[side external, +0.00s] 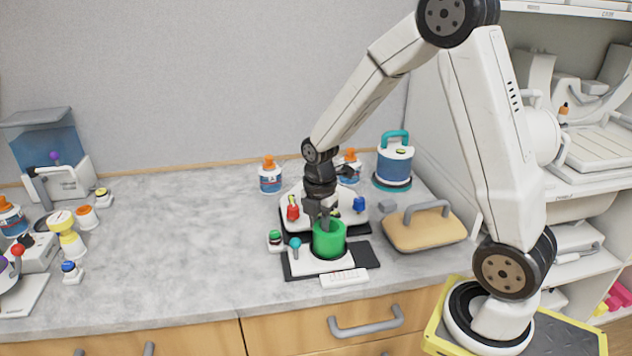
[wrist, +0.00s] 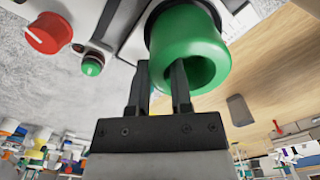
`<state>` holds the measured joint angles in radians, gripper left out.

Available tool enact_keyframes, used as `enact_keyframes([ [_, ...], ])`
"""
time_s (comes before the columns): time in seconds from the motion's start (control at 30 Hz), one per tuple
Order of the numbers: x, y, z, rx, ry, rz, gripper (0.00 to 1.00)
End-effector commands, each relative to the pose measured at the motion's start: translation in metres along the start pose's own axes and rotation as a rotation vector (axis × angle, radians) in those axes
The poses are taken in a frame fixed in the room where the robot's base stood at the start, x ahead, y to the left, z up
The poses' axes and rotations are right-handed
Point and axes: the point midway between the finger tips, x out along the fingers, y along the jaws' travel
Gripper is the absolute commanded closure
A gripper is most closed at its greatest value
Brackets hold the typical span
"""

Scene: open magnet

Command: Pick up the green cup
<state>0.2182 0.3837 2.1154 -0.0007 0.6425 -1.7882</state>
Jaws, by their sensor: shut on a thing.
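The green cup (side external: 329,239) stands upright on a small white device with a dark base (side external: 365,255) near the front of the counter. In the wrist view the cup (wrist: 187,38) fills the upper middle, its open rim facing me. My gripper (side external: 325,217) reaches down to the cup's rim from above. In the wrist view its two dark fingers (wrist: 160,80) are at the rim, one inside the opening and one outside, shut on the cup's wall. Whether the cup's bottom touches the device is hard to tell.
A green-topped button (side external: 275,240) and a teal knob (side external: 295,243) are left of the cup. A machine with red (side external: 292,212) and blue (side external: 359,204) knobs stands behind. A handled wooden block (side external: 424,230) lies to the right. The counter's left middle (side external: 180,250) is clear.

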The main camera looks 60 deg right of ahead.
Motion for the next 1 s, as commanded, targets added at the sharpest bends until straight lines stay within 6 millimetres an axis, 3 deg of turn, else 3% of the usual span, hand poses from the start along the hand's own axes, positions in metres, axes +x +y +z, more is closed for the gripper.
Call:
enact_keyframes([
  [0.13,-0.018,0.000,0.000,0.000,-0.001,0.005,1.00],
  [0.37,-0.040,-0.019,-0.003,0.000,0.000,0.004,1.00],
  [0.7,-0.077,-0.051,-0.008,0.000,-0.001,0.005,1.00],
  [1.0,-0.093,-0.089,-0.015,0.000,0.000,0.003,1.00],
])
